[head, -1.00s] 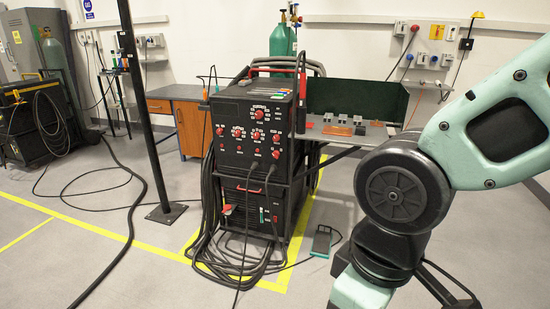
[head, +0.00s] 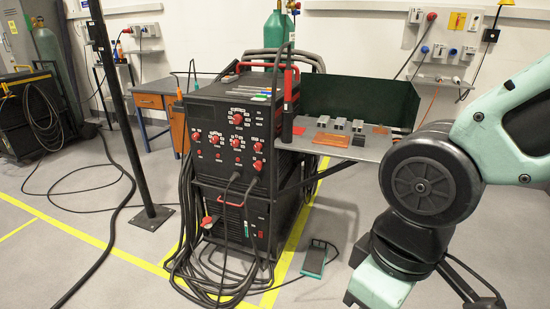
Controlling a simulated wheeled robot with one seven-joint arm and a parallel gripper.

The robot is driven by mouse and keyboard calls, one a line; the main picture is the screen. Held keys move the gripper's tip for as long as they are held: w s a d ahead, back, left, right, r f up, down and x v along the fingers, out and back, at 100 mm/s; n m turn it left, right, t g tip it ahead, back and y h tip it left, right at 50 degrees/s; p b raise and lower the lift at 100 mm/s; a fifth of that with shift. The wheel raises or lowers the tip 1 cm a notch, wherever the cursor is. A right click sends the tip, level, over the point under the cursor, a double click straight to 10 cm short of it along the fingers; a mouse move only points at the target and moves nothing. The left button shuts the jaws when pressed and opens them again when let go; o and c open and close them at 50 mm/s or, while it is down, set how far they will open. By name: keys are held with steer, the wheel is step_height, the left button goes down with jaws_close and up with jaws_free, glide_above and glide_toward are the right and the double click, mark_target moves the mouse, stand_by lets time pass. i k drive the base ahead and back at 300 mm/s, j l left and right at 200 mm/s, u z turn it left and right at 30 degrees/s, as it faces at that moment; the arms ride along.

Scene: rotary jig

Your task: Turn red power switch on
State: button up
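A black welding machine (head: 232,140) stands left of centre in the head view, with several red knobs on its upper front panel, one of them a larger red knob (head: 236,119). Its lower unit (head: 233,205) carries a red part (head: 208,221) at the left and cable sockets. I cannot tell which red part is the power switch, or its position; details are too small. My arm fills the right side, apart from the machine in the picture. My gripper is outside the view.
Black cables (head: 190,250) hang and coil around the machine's front and left. A metal shelf (head: 370,150) with small blocks juts out to its right. A green pedal (head: 314,262) lies on the floor. A black post (head: 122,120) stands left. Yellow lines mark the floor.

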mark_target(259, 165)
steer(key=i+j+z, duration=0.1)
steer(key=i, duration=1)
steer(key=i+j, duration=0.15)
steer(key=j, duration=0.2)
steer(key=i+j, duration=0.1)
steer(key=j, duration=0.25)
steer(key=i+j+z, duration=0.1)
steer(key=j, duration=0.25)
steer(key=i+j, duration=0.15)
steer(key=j, duration=0.65)
steer(key=k+j, duration=0.15)
steer(key=j, duration=0.3)
steer(key=j+z, duration=0.1)
steer(key=j, duration=0.35)
steer(key=k, duration=0.05)
